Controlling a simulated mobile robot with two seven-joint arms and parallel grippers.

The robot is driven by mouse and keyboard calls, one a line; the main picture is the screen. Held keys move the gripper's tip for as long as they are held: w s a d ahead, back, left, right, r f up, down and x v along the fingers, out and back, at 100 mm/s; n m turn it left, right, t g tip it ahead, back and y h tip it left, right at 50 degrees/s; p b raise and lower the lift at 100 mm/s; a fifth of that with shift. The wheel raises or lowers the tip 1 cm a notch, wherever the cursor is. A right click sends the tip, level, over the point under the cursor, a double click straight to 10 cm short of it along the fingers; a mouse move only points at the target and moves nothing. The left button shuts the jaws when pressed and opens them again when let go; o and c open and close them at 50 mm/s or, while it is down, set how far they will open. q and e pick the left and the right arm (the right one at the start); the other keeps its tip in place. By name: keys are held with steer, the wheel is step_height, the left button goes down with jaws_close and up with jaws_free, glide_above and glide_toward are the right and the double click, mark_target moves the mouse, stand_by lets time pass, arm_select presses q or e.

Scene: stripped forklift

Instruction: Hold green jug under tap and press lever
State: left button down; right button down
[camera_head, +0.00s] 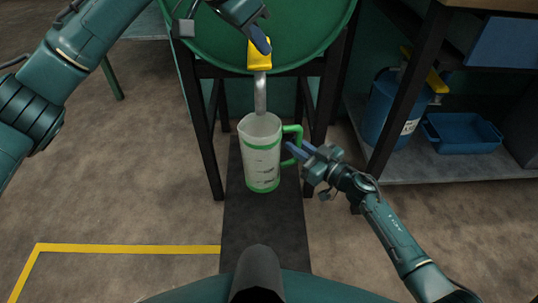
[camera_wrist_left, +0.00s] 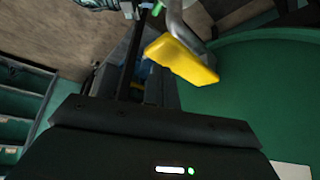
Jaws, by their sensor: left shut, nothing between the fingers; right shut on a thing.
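The jug (camera_head: 262,158) is pale and translucent, with green bands and a green handle. It is upright with its mouth below the grey metal tap spout (camera_head: 261,95). My right gripper (camera_head: 295,150) is shut on the green handle at the jug's right side. The yellow tap lever (camera_head: 259,60) is above the spout, at the front of the green drum. My left gripper (camera_head: 262,40) is shut and empty at the lever's upper edge; I cannot tell whether it touches. The lever (camera_wrist_left: 182,60) also shows in the left wrist view. Any liquid is not discernible.
The green drum (camera_head: 310,55) rests on a dark stand (camera_head: 205,140). A dark strip (camera_head: 262,225) lies on the floor below the jug. A shelf (camera_head: 425,165) at the right holds a blue container (camera_head: 385,115) and a blue tray (camera_head: 462,135). Open floor lies at the left.

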arm_select(q)
steer(key=shift+f, duration=1.3)
steer(key=shift+r, duration=0.1)
stand_by(2.2)
step_height(320, 180, up, 5)
steer(key=shift+f, duration=0.1)
stand_by(2.5)
